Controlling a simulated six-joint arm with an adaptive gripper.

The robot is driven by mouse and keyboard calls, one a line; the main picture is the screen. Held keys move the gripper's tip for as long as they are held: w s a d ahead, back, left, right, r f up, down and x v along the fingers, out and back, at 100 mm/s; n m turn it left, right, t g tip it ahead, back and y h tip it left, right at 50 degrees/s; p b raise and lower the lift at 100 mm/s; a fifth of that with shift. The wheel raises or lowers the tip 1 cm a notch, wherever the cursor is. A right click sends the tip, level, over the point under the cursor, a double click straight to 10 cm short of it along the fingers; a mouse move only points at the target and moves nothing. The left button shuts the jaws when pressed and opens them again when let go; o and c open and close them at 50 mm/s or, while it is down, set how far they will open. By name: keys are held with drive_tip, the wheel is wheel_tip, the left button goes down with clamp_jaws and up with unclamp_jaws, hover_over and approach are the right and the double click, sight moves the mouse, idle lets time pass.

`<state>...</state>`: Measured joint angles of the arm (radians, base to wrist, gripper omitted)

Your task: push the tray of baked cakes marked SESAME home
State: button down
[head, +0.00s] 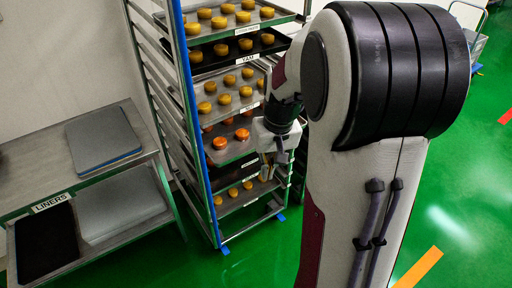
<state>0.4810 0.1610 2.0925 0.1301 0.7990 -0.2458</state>
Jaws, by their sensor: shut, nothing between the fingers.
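A tall wheeled rack (193,120) holds several trays of round baked cakes. The top tray (225,33) carries yellow cakes, and its label is too small to read. Below it is a dark tray labelled YAM (225,62). A grey tray (215,117) of yellow cakes comes below that, then a tray of orange cakes (222,157) and a low tray (228,206) of yellow cakes. I cannot read SESAME on any label. My gripper (267,174) is shut and empty, pointing down at the rack's front right, beside the lower trays. Whether it touches a tray is unclear.
My arm hides the rack's right side. At left a metal bench (30,172) holds a stack of grey sheets (103,140). Its lower shelf has a LINERS label (51,202), a dark sheet (47,240) and pale sheets (120,208). Green floor (185,262) is clear in front.

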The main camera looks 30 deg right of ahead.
sight(245, 131)
drive_tip(key=w+d+f+n+t, duration=0.1)
drive_tip(key=w+d+f+n, duration=0.2)
drive_tip(key=w+d, duration=0.8)
drive_tip(key=shift+w+f+n+t, duration=0.3)
drive_tip(key=shift+f+t, duration=0.1)
drive_tip(key=shift+f, duration=0.55)
drive_tip(key=shift+f, duration=0.15)
drive_tip(key=w+f, duration=0.6)
drive_tip(key=f, duration=0.3)
drive_tip(key=shift+w+f, duration=0.15)
drive_tip(key=shift+w, duration=0.25)
drive_tip(key=shift+d, duration=0.1)
drive_tip(key=shift+w, duration=5.85)
drive_tip(key=shift+s, duration=0.15)
